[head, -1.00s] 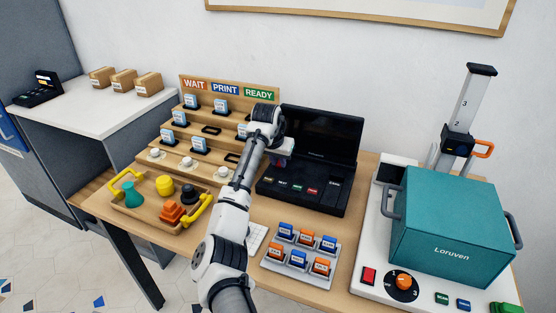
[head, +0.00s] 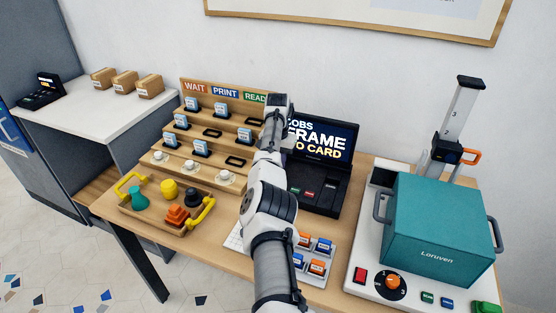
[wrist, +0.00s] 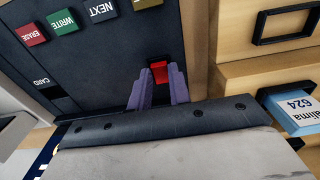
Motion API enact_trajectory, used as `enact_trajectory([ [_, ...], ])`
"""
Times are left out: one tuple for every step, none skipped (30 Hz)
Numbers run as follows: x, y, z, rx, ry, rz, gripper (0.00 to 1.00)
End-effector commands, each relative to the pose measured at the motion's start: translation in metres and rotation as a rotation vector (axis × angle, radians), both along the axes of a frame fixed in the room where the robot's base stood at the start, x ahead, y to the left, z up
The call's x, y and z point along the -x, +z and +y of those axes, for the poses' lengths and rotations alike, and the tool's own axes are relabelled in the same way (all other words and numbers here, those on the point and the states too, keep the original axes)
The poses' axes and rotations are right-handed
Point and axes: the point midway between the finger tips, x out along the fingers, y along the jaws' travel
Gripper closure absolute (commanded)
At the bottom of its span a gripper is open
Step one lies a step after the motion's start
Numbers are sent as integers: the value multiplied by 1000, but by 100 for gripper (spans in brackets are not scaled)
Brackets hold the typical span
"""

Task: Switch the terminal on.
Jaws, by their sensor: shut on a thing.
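The terminal (head: 322,198) is a black unit with a raised screen (head: 326,138) on the wooden table in the head view. Its screen is lit, with bright lettering that includes "FRAME" and "CARD"; my arm covers its left part. In the wrist view the terminal's dark panel (wrist: 95,75) shows upside down, with the red ERASE key (wrist: 31,33), the green WRITE key (wrist: 63,23) and the NEXT key (wrist: 101,10). My gripper (wrist: 158,82) is shut on a small red switch (wrist: 159,70) at the panel's edge. In the head view my arm hides the fingertips and switch.
A stepped wooden rack (head: 187,137) with cards stands left of the terminal. A tray of coloured shapes (head: 140,208) lies in front of it. Orange and blue blocks (head: 316,267) sit near my arm. A teal press (head: 436,228) stands at the right.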

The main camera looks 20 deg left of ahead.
Motion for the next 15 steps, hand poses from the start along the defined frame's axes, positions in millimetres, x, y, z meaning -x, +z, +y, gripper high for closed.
enact_trajectory([
  [-2,3,1,-6,0,-7,100],
  [-2,3,1,-5,0,-6,100],
  [-2,3,1,-5,0,-5,100],
  [-2,3,1,-5,0,-5,100],
  [-2,3,1,-5,-1,-5,100],
  [-2,3,1,-5,-1,-5,100],
  [-2,3,1,-5,-1,-5,100],
  [-2,3,1,-5,-1,-5,100],
  [-2,3,1,-5,-1,-5,100],
  [-2,3,1,-5,-1,-5,100],
  [-2,3,1,-5,-1,-5,77],
  [-2,3,1,-5,-1,-5,72],
  [-1,3,1,-4,-1,-4,68],
  [-1,3,1,-4,-1,-3,64],
  [-1,2,1,-3,-1,-2,59],
])
